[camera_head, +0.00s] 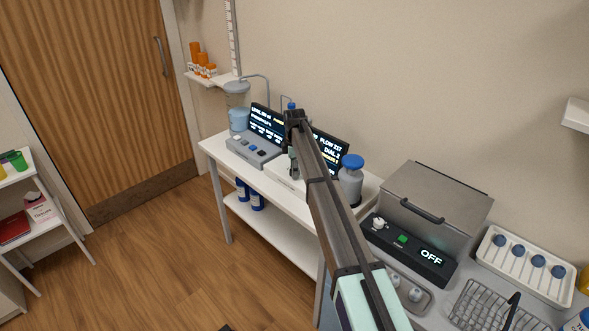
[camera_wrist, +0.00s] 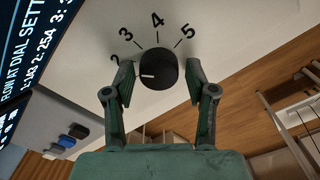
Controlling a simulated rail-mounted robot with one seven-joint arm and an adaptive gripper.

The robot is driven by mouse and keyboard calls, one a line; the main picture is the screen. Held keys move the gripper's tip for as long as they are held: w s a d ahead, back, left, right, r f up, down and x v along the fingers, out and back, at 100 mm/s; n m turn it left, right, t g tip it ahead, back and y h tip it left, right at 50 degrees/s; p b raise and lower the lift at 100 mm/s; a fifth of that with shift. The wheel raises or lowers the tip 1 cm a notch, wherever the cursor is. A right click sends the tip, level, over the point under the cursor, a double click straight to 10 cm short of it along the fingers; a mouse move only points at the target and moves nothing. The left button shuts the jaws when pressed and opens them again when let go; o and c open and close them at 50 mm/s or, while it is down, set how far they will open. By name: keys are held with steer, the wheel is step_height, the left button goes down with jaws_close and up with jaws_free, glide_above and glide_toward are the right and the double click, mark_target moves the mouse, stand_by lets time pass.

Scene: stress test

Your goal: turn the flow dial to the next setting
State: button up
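The flow dial (camera_wrist: 158,70) is a round black knob on a white panel. The numbers 2, 3, 4 and 5 curve around it. Its white pointer mark points left, roughly toward the 2. In the wrist view my gripper (camera_wrist: 160,75) is open, one finger on each side of the dial, with a visible gap on both sides. In the head view my gripper (camera_head: 293,158) reaches down at the white dial unit, and the arm hides the dial. The flow screen (camera_head: 330,148) behind it reads "FLOW 317" and "DIAL 2".
On the same white table (camera_head: 285,225) stand a grey control box with buttons (camera_head: 253,150) at left and a grey bottle with a blue cap (camera_head: 351,180) at right. A steel box (camera_head: 435,200) with an "OFF" display is closer, at right.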

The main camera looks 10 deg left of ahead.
steer(key=shift+r, duration=0.1)
step_height(320, 180, up, 12)
stand_by(0.8)
